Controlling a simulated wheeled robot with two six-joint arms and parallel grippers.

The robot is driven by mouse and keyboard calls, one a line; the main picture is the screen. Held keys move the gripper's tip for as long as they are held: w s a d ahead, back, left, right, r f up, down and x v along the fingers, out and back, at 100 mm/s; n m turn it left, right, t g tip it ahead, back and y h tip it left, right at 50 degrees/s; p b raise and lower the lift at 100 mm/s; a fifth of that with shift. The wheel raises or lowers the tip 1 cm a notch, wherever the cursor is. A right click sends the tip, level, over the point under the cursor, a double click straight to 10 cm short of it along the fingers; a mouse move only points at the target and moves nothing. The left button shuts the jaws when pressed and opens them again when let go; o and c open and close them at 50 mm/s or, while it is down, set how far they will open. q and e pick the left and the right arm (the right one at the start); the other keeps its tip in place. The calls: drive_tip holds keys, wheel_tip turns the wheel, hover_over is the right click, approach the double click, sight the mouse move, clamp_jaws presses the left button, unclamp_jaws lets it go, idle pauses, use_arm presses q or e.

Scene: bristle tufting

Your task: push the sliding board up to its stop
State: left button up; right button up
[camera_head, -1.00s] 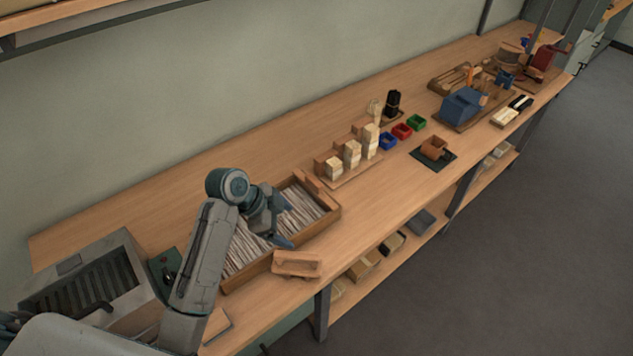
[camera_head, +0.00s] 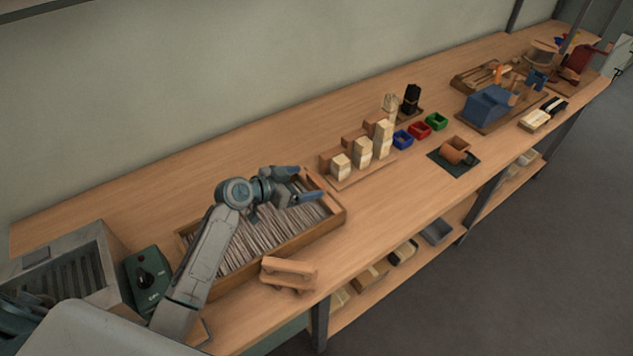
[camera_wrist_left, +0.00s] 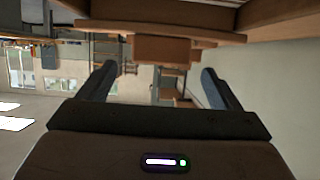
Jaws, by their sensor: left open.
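A wooden tray (camera_head: 333,222) full of thin pale strips or bristles lies on the bench. At its far right end is a wooden board piece (camera_head: 316,182), which I take to be the sliding board; its lower part is hidden by the tray and gripper. My left gripper (camera_head: 310,183) is open and empty over that end, its fingers on either side of the piece in the picture. In the left wrist view a wooden block (camera_wrist_left: 170,48) shows between and beyond the spread fingers (camera_wrist_left: 158,82). I cannot tell whether they touch. My right gripper is not in view.
A small wooden stand (camera_head: 288,273) sits before the tray. A green control box (camera_head: 150,275) and grey machine (camera_head: 65,270) are at left. Stepped blocks (camera_head: 362,153) and coloured bins (camera_head: 420,131) stand beyond the tray. The bench behind the tray is clear.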

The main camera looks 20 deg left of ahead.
sight(313, 181)
use_arm(q)
drive_tip(key=b+x, duration=0.1)
drive_tip(key=x, duration=0.3)
drive_tip(key=shift+w+f, duration=0.1)
drive_tip(key=shift+f, duration=0.05)
drive_tip(key=shift+w+d+f, duration=0.1)
drive_tip(key=shift+w+d, duration=0.1)
drive_tip(key=shift+w, duration=0.05)
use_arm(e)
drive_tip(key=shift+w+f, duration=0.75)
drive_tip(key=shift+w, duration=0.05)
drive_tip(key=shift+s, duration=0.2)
